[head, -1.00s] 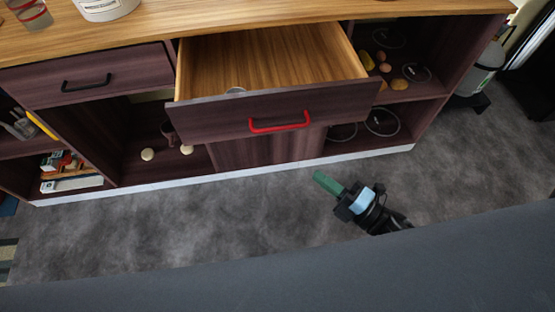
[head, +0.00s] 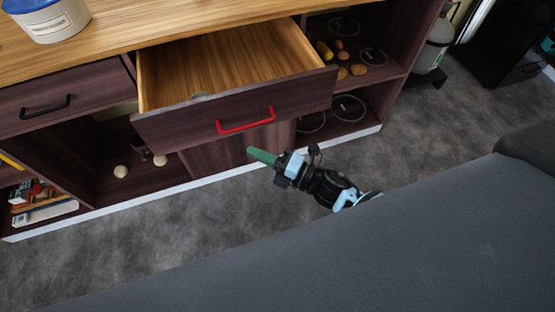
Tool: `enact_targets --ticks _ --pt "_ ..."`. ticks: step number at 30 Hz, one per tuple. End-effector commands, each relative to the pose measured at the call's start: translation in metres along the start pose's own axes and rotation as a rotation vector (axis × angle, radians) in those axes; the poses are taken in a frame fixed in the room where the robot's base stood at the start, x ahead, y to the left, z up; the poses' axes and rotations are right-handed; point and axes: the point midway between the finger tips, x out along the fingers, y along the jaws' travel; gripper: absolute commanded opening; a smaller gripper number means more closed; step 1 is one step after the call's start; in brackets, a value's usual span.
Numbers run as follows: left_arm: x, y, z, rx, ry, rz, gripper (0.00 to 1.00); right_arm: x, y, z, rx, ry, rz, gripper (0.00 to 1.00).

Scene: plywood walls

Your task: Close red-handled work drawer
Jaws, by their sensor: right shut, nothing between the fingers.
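The work drawer (head: 180,128) with the red handle (head: 245,121) is pulled well out of the dark wooden counter. Its wooden inside shows, with a small round pale thing near the front panel. My right gripper (head: 254,153) has green fingertips and is shut and empty. In the picture it is just below the red handle, apart from it, in front of the cabinet. My left gripper is not in view.
A closed drawer with a black handle (head: 45,107) is at the left. A white tub with a blue lid (head: 47,18) stands on the countertop. Open shelves at the right hold potatoes (head: 358,70) and wire-rimmed round items. A gas cylinder (head: 433,50) stands right of the cabinet.

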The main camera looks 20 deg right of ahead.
Motion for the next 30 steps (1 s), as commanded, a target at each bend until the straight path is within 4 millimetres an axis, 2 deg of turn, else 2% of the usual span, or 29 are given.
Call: enact_targets --ticks 2,10,30 --pt "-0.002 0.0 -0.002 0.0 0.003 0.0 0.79 0.015 0.002 0.003 -0.003 -0.001 0.002 0.0" --pt "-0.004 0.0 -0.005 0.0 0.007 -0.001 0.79 0.034 0.001 0.025 -0.001 0.0 0.0 0.0" --pt "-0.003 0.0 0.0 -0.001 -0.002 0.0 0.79 0.04 -0.002 0.032 0.0 0.0 0.0 0.0"
